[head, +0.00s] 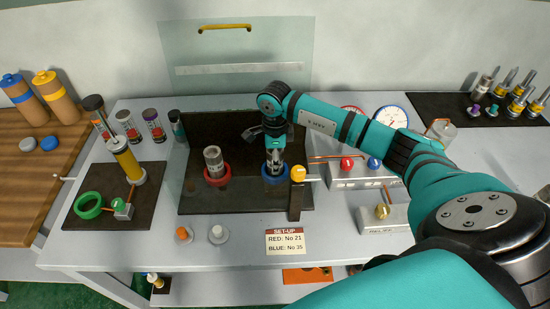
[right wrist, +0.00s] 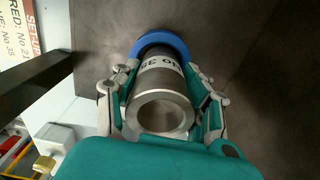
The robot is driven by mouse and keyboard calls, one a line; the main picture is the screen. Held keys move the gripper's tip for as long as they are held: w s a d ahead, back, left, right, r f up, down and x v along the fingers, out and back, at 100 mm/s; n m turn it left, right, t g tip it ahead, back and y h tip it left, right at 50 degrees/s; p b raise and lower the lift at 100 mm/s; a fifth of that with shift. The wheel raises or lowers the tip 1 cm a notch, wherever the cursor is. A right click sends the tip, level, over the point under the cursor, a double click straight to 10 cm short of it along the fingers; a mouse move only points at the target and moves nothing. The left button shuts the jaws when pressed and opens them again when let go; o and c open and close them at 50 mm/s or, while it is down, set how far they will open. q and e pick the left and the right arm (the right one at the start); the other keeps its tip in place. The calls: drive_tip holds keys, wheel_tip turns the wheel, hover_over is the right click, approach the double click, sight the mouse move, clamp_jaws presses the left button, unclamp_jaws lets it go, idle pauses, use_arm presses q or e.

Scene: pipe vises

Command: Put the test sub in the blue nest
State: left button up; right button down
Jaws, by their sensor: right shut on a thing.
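The blue nest (head: 275,181) is a blue ring on the dark mat, right of the red nest (head: 217,182). My right gripper (head: 275,150) is above the blue nest, pointing down. In the right wrist view my right gripper (right wrist: 165,105) is shut on a grey metal test sub (right wrist: 163,88), a hollow cylinder with a white band that seems to read No 35. Its far end is at the blue ring (right wrist: 160,38); whether it is fully seated I cannot tell. Another grey sub (head: 213,158) stands upright in the red nest. My left gripper is not in view.
A set-up card (head: 285,241) reads red No 21, blue No 35. Gauges and valves (head: 368,165) are further right. A clear raised panel (head: 237,60) is behind.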

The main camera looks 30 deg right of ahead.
drive_tip(key=shift+f, duration=0.1)
drive_tip(key=c, duration=0.7)
unclamp_jaws()
wheel_tip(320, 180, up, 11)
drive_tip(key=b, duration=0.3)
drive_tip(key=shift+r, duration=0.65)
